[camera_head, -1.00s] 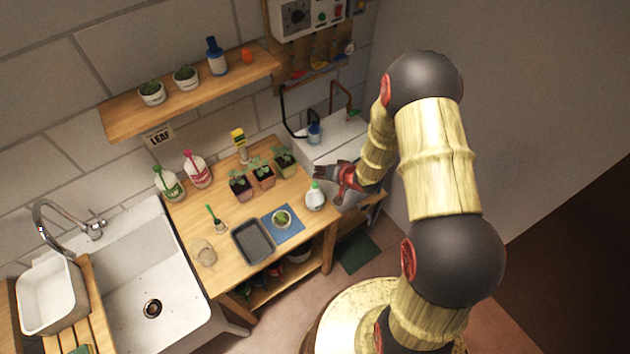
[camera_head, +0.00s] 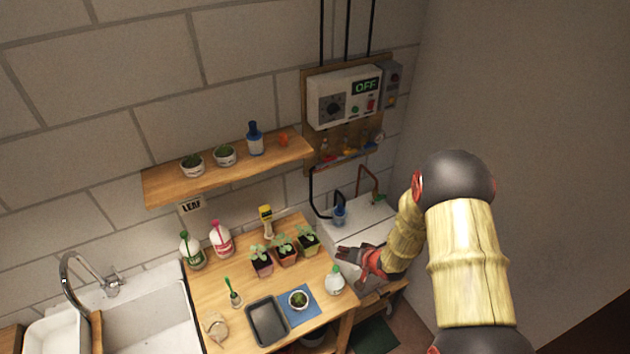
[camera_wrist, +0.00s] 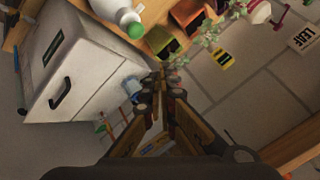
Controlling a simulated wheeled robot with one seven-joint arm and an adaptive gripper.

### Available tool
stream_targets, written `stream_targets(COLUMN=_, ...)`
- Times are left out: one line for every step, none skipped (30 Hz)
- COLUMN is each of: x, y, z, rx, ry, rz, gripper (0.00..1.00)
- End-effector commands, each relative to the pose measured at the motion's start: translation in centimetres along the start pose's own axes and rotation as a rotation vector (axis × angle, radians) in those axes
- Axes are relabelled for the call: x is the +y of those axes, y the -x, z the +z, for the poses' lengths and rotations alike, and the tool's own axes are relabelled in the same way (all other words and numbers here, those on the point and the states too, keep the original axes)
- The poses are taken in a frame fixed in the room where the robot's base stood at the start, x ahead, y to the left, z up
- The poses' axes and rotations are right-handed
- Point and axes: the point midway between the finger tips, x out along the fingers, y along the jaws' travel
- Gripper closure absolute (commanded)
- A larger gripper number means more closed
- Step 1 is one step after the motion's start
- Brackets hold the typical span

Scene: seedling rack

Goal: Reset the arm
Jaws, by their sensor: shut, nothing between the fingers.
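My gripper (camera_head: 347,254) is at the end of my arm, above the right end of the wooden bench (camera_head: 213,290), close to the white unit (camera_head: 370,222). Its fingers are shut with nothing between them; the fingertips also show in the wrist view (camera_wrist: 160,80). A white bottle with a green cap (camera_head: 335,281) stands on the bench just below and left of the gripper in the head view. Several potted seedlings (camera_head: 286,255) stand in a row left of the gripper. The gripper touches none of these that I can see.
A grey tray (camera_head: 252,308) and a blue mat (camera_head: 318,314) with a small pot lie on the bench. A wooden shelf (camera_head: 230,171) and a control box reading OFF (camera_head: 325,108) are on the wall. The sink (camera_head: 150,310) is at left.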

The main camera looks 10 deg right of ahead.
Motion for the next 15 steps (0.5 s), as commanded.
stream_targets(x=0.0, y=0.0, z=0.0, rx=0.000, ry=0.000, rz=0.000, gripper=1.00)
stream_targets(x=0.0, y=0.0, z=0.0, rx=0.000, ry=0.000, rz=0.000, gripper=1.00)
stream_targets(x=0.0, y=0.0, z=0.0, rx=0.000, ry=0.004, rz=0.000, gripper=1.00)
stream_targets(x=0.0, y=0.0, z=0.0, rx=0.000, ry=0.012, rz=0.000, gripper=1.00)
stream_targets(x=0.1, y=0.0, z=0.1, rx=-0.002, ry=0.024, rz=0.003, gripper=1.00)
stream_targets(x=0.6, y=0.0, z=0.4, rx=-0.015, ry=0.051, rz=0.021, gripper=1.00)
stream_targets(x=1.1, y=0.0, z=0.8, rx=-0.029, ry=0.074, rz=0.042, gripper=1.00)
stream_targets(x=1.9, y=0.1, z=1.1, rx=-0.045, ry=0.095, rz=0.069, gripper=1.00)
stream_targets(x=3.2, y=0.3, z=2.0, rx=-0.076, ry=0.119, rz=0.114, gripper=1.00)
stream_targets(x=4.3, y=0.6, z=3.0, rx=-0.106, ry=0.137, rz=0.151, gripper=1.00)
stream_targets(x=5.4, y=1.1, z=4.0, rx=-0.139, ry=0.152, rz=0.192, gripper=1.00)
stream_targets(x=6.9, y=1.9, z=5.1, rx=-0.185, ry=0.171, rz=0.249, gripper=1.00)
stream_targets(x=7.8, y=2.7, z=5.7, rx=-0.217, ry=0.188, rz=0.288, gripper=1.00)
stream_targets(x=8.5, y=3.7, z=6.0, rx=-0.247, ry=0.202, rz=0.327, gripper=1.00)
stream_targets(x=9.3, y=5.0, z=6.1, rx=-0.283, ry=0.220, rz=0.375, gripper=1.00)
